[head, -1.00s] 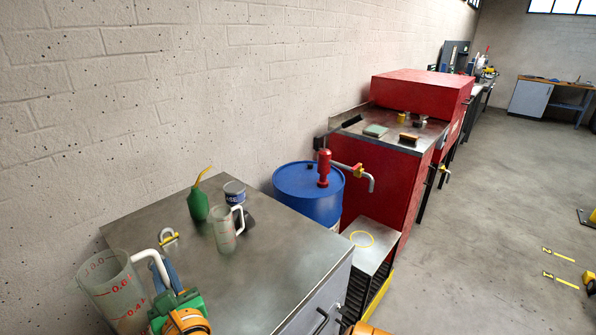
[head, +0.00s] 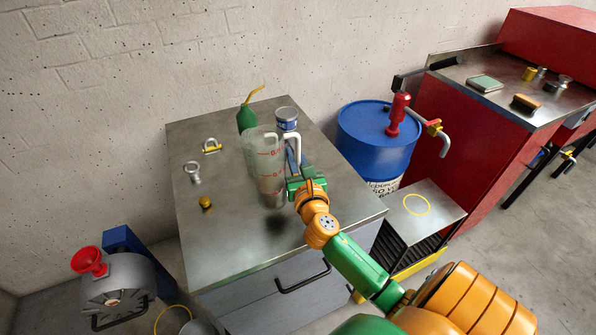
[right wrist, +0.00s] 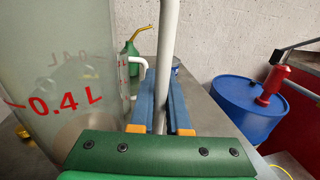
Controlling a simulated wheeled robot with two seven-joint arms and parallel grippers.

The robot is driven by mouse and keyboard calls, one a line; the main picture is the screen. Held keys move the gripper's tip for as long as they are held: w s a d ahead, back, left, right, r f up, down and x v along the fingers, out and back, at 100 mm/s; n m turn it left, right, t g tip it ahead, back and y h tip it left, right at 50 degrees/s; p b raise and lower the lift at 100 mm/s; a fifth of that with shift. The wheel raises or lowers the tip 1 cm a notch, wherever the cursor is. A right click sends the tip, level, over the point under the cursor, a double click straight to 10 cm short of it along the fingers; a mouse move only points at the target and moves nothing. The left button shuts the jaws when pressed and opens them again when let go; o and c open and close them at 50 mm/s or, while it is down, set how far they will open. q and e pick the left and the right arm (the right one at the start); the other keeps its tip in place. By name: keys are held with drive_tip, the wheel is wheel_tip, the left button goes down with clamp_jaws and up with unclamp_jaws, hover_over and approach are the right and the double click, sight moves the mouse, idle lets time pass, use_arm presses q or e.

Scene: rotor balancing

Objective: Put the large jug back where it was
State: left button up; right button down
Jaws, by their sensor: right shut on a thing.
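The large jug (head: 270,177), clear with red marks, is above the steel bench top (head: 235,245); a dark shadow lies below it. In the right wrist view, the jug (right wrist: 60,60) shows its red 0.4 L mark. My right gripper (head: 293,167) is shut on its white handle; in the right wrist view the blue fingers (right wrist: 161,100) are around the handle. The jug looks about upright. A smaller jug stands behind it, mostly hidden in the head view; its white handle (right wrist: 139,62) shows in the right wrist view. My left gripper is not in view.
A green oil can (head: 246,118) and a blue-white tin (head: 286,118) stand at the bench's back. A shackle (head: 212,147), an eyebolt (head: 193,173) and a brass piece (head: 205,203) lie left. A blue drum (head: 365,150) and a low stand with a yellow ring (head: 417,204) are right.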

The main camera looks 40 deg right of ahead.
drive_tip(key=f, duration=0.1)
drive_tip(key=f+b, duration=0.1)
drive_tip(key=f, duration=0.1)
drive_tip(key=d+f+b, duration=0.1)
drive_tip(key=shift+w+f, duration=0.3)
drive_tip(key=shift+f, duration=0.1)
drive_tip(key=shift+r, duration=0.15)
drive_tip(key=c, duration=1.3)
unclamp_jaws()
drive_tip(key=shift+f, duration=0.2)
drive_tip(key=o, duration=0.4)
drive_tip(key=shift+s, duration=0.1)
